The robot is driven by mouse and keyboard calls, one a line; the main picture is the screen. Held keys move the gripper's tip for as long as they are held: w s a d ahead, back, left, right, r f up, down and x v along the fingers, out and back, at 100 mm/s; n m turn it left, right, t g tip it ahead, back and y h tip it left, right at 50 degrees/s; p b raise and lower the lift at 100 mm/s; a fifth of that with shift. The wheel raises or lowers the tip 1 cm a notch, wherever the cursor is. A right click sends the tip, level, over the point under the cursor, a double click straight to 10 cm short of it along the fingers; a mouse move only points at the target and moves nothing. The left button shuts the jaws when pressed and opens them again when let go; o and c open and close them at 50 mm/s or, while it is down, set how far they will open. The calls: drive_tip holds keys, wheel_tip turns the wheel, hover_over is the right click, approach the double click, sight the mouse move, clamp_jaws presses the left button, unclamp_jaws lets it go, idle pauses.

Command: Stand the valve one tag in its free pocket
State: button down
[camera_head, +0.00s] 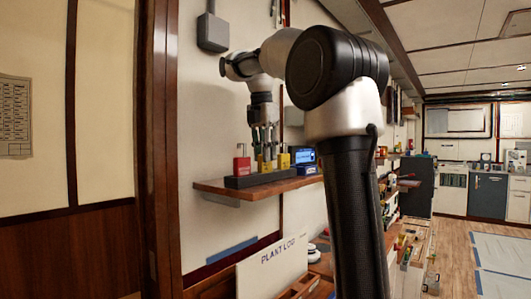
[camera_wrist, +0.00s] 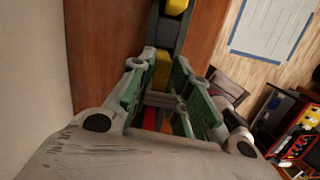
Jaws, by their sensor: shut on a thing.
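A dark rack (camera_head: 262,180) sits on a wooden wall shelf and also shows in the wrist view (camera_wrist: 165,33). A red tag (camera_head: 242,166) stands at its left end, and a yellow tag (camera_head: 284,161) stands right of its middle. My gripper (camera_head: 263,147) points down over the rack's middle. It is shut on another yellow tag (camera_head: 264,164), which shows between the fingertips in the wrist view (camera_wrist: 162,70). The held tag's lower end is at the rack; I cannot tell whether it is in a pocket. No lettering is readable.
A blue item (camera_head: 307,170) and a device with a blue screen (camera_head: 303,155) stand at the right. The wooden shelf (camera_head: 220,188) ends close by at the left. The wall is close behind. A "PLANT LOG" board (camera_head: 275,265) stands below.

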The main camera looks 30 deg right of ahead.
drive_tip(key=shift+f, duration=0.15)
drive_tip(key=c, duration=1.3)
unclamp_jaws()
drive_tip(key=r, duration=0.5)
drive_tip(key=a+r, duration=0.1)
drive_tip(key=r, duration=0.1)
drive_tip(key=shift+s+r, duration=0.2)
drive_tip(key=shift+r, duration=0.2)
